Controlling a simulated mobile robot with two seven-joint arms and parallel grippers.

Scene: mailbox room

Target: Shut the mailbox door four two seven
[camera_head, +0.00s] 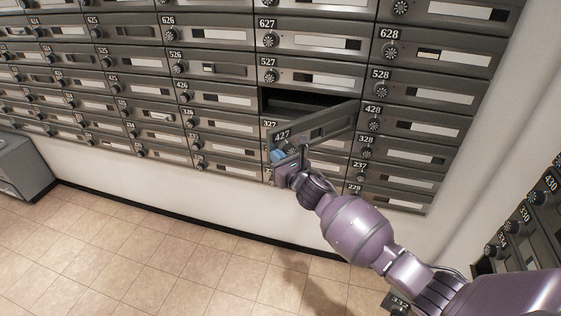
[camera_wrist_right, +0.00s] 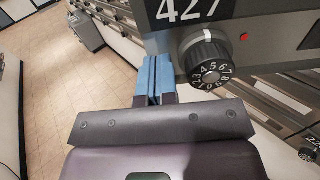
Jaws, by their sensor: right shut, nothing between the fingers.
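The mailbox door 427 (camera_head: 318,127) stands open, swung out from its dark opening (camera_head: 300,100), with its free left end toward me and its hinge side at the right. In the right wrist view the door (camera_wrist_right: 272,52) shows its number 427 and a black combination dial (camera_wrist_right: 207,62). My right gripper (camera_head: 279,156) is shut and empty at the door's free left end, beside the dial. In the right wrist view its blue fingertips (camera_wrist_right: 153,78) are together just left of the door's edge; whether they touch it I cannot tell. My left gripper is not in view.
Rows of closed mailboxes surround the opening, including 527 (camera_head: 312,77) above and 428 (camera_head: 412,124) to the right. Another mailbox bank (camera_head: 525,225) stands at the right. A grey cabinet (camera_head: 20,165) stands at far left. The tiled floor (camera_head: 140,250) is clear.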

